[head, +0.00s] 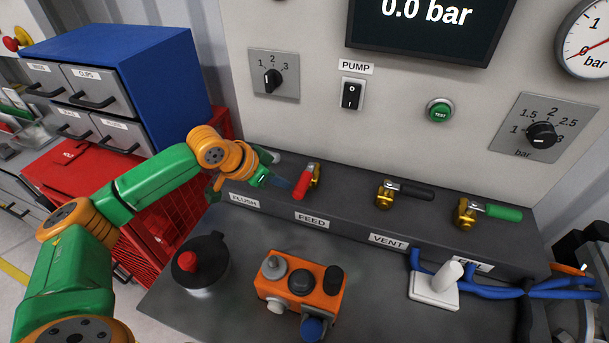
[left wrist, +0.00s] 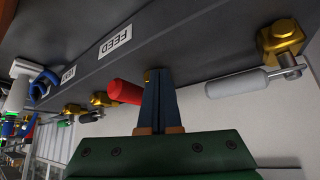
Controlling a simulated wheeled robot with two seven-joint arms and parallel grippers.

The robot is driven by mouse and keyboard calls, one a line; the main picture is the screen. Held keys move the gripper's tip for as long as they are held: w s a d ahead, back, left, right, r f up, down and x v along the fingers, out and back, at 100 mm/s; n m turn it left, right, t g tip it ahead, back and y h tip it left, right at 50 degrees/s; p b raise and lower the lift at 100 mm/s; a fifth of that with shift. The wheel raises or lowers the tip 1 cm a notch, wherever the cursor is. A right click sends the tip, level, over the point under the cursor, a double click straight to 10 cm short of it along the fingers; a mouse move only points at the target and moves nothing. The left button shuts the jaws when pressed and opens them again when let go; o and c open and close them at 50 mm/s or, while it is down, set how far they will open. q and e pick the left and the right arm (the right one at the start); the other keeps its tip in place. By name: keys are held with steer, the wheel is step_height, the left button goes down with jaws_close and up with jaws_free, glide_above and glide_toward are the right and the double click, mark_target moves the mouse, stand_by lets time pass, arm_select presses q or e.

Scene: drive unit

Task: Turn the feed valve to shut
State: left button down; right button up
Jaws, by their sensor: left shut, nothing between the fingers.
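The feed valve has a red handle (head: 302,185) on a brass body, behind the FEED label (head: 312,220) on the dark ledge. The handle points toward the front edge of the ledge, slightly left. My left gripper (head: 284,183) is shut and empty, just left of the red handle in the head view. In the left wrist view the closed fingers (left wrist: 158,100) stand right beside the red handle (left wrist: 124,92) and hide most of the valve body. I cannot tell whether they touch it. My right gripper is not in view.
The flush valve's grey handle (left wrist: 235,85) is close on the other side of the fingers. The vent valve (head: 405,190) with a black handle and a green-handled valve (head: 495,211) stand to the right. A black-lidded pot (head: 201,264) and an orange device (head: 300,288) stand in front.

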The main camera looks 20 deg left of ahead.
mark_target(305, 180)
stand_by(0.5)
arm_select(q)
steer(key=shift+s+d+r+p, duration=0.1)
steer(key=shift+s+d+p, duration=0.2)
steer(key=shift+d+p, duration=0.3)
steer(key=shift+s+d, duration=0.1)
steer(key=shift+d, duration=0.1)
steer(key=shift+s+d+p, duration=0.1)
steer(key=shift+d+p, duration=0.45)
steer(key=shift+d, duration=0.25)
